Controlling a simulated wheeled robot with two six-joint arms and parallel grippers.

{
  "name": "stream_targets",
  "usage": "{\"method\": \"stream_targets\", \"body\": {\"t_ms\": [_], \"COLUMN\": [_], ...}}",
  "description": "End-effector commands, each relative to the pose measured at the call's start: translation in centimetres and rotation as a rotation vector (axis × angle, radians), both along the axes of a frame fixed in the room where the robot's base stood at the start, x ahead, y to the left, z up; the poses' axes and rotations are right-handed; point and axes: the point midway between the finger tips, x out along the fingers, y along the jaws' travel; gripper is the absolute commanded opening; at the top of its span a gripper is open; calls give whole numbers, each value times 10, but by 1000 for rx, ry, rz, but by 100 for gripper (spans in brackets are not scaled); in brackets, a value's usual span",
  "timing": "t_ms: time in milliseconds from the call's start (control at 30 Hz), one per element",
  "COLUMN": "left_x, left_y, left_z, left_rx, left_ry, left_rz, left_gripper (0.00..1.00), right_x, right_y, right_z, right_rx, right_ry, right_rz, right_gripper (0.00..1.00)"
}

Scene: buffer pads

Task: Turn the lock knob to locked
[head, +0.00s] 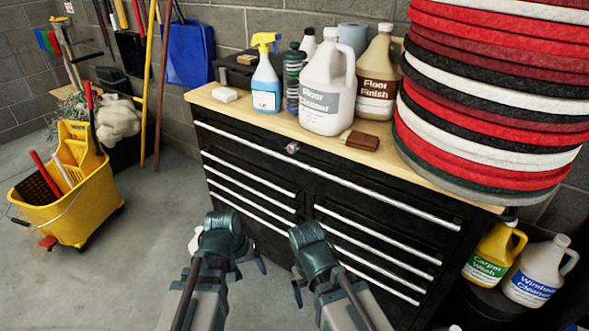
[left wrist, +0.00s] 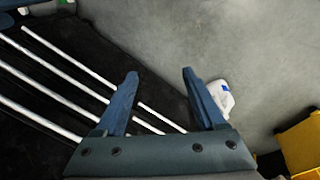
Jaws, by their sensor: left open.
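The lock knob (head: 292,147) is a small round silver piece on the upper front of the black drawer cabinet (head: 250,152), just under the wooden top. It is too small to read which way it is turned. My left gripper (head: 258,262) is low in front of the cabinet, below and left of the knob and apart from it. In the left wrist view its two blue fingers (left wrist: 160,73) are spread with nothing between them. The knob is not seen in that view. My right gripper (head: 297,290) is low beside the left one, mostly hidden by its own wrist.
Bottles, a spray bottle (head: 266,82) and a brush (head: 360,140) stand on the wooden top (head: 240,108). A tall stack of pads (head: 490,90) fills its right end. A yellow mop bucket (head: 75,200) stands left on open floor. Silver drawer handles (head: 330,183) cross the cabinet front.

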Motion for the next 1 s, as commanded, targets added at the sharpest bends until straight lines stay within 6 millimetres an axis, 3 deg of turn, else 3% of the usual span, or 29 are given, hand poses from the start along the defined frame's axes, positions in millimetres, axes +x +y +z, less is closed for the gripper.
{"method": "stream_targets", "body": {"t_ms": [33,167,267,400,600,800,1000], "left_x": [13,52,80,121,173,199,204], "left_y": [0,-20,-38,-56,-51,-30,-23], "left_z": [-23,-18,4,51,125,164,173], "left_rx": [-68,-335,-560,-928,-1469,-1781,-1861], "left_ry": [-21,-65,-60,21,300,564,649], "left_rz": [84,366,580,904,1327,1539,1588], "left_gripper": [72,72,72,72,72,72,72], "right_x": [0,0,0,0,0,0,0], "right_y": [0,0,0,0,0,0,0], "right_z": [-27,-42,-44,-44,-43,-43,-43], "right_rx": [0,0,0,0,0,0,0], "right_ry": [0,0,0,0,0,0,0], "right_rz": [0,0,0,0,0,0,0], "right_gripper": [86,86,86,86,86,86,86]}}
